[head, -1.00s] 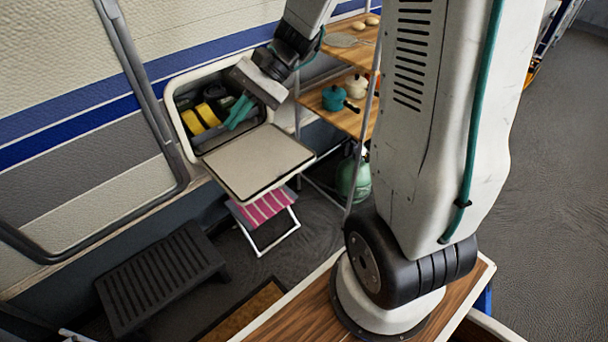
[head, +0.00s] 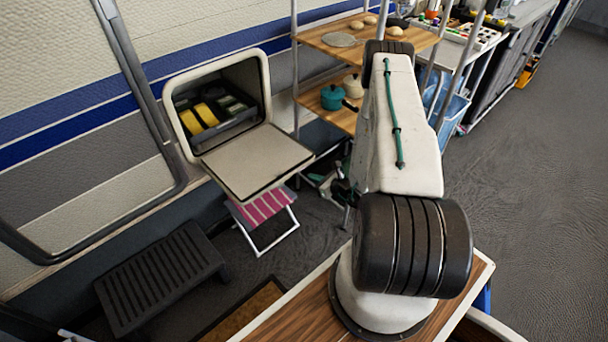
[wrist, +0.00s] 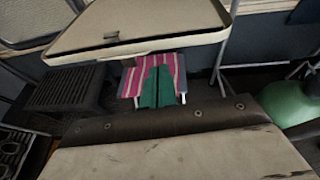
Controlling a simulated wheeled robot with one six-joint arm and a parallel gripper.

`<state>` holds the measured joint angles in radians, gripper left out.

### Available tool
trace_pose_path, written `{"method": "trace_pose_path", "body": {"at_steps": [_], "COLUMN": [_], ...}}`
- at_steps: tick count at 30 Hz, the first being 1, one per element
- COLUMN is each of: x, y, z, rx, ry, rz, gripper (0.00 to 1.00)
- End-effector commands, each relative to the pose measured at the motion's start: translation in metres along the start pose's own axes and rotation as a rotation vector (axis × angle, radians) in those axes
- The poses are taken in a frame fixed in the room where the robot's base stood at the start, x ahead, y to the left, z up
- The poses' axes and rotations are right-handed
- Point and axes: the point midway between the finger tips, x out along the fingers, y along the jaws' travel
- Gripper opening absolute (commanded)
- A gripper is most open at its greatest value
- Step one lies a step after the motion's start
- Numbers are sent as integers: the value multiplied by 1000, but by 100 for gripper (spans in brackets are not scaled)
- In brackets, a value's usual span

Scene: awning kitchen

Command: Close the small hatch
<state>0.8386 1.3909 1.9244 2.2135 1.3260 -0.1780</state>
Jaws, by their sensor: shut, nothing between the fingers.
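The small hatch's door (head: 258,160) is a cream panel that stands open, folded down and roughly level below its wall opening (head: 265,85). In the wrist view the door (wrist: 150,22) fills the top, with a small latch near its edge. My gripper's teal fingers (wrist: 157,88) are together and empty, low in front of the door and apart from it. In the head view my arm hides most of the gripper, to the right of the door.
Inside the compartment lie yellow rolls (head: 205,114) and dark items. A pink striped stool (head: 262,208) stands below the door and a black step (head: 160,278) to its left. Wooden shelves (head: 325,102) stand right of the hatch. A green gas bottle (wrist: 298,103) shows in the wrist view.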

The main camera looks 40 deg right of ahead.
Motion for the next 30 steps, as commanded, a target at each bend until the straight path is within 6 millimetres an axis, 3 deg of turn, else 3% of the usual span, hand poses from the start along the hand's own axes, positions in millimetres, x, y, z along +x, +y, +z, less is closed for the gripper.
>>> {"method": "trace_pose_path", "body": {"at_steps": [1,3,8,24,30], "x": [-4,-8,-5,93,80], "y": [-1,-3,-6,-14,-16], "z": [-19,-35,-48,-51,-22], "rx": [27,50,66,64,65], "ry": [17,32,45,43,43], "rz": [-32,-66,-93,-90,-92], "gripper": [0,0,0,0,0]}}
